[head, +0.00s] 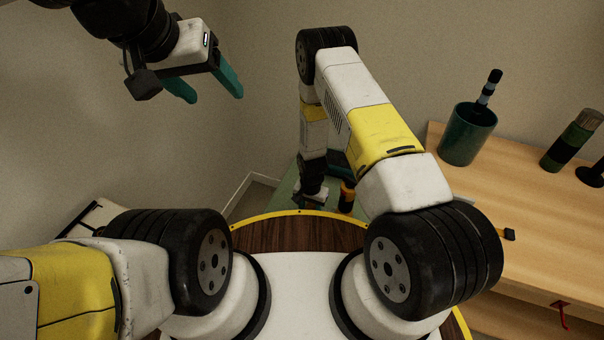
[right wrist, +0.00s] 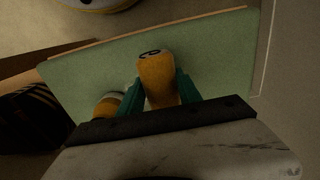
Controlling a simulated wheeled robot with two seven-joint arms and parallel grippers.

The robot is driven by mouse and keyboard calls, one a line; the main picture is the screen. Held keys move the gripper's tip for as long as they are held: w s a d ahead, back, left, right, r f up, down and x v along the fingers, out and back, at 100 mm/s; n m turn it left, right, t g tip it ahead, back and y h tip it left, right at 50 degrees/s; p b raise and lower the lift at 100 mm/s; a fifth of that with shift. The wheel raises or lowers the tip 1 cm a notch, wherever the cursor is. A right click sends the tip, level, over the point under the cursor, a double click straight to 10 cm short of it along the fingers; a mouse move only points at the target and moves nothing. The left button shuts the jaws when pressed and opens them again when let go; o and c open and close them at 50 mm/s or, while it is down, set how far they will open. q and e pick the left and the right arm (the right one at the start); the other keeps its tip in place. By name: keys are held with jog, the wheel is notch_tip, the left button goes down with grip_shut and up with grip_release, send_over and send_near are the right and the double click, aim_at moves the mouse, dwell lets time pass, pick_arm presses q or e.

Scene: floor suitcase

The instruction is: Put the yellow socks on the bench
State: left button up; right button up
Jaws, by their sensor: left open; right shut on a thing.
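A yellow sock bundle (right wrist: 156,80) with a dark mark on its end sits between the teal fingers of my right gripper (right wrist: 158,92), which is shut on it. A second yellow bundle with a pale band (right wrist: 107,106) lies just left of the fingers, partly hidden by them. Under both is a flat green surface with a wooden edge, seemingly the bench (right wrist: 88,75). In the head view my right gripper (head: 312,196) is low over this green top, and a yellow and dark bundle (head: 346,196) shows beside it. My left gripper (head: 214,92) is open and empty, high at upper left.
A wooden table (head: 530,220) at right holds a dark green cup (head: 468,134) with an object in it and a dark green cylinder (head: 571,140). Walls stand close behind the green top. A dark striped thing (right wrist: 32,112) lies left of it in the wrist view.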

jog(key=w+a, duration=0.2)
jog(key=w, duration=0.1)
jog(key=w+a, duration=0.1)
jog(key=w, duration=0.1)
jog(key=shift+w+a+f, duration=0.15)
jog(key=shift+a+f, duration=0.15)
jog(key=shift+f, duration=0.05)
jog(key=shift+w+f, duration=0.1)
jog(key=shift+f, duration=1.65)
jog(key=o, duration=1.4)
jog(key=shift+f, duration=0.1)
jog(key=shift+c, duration=0.2)
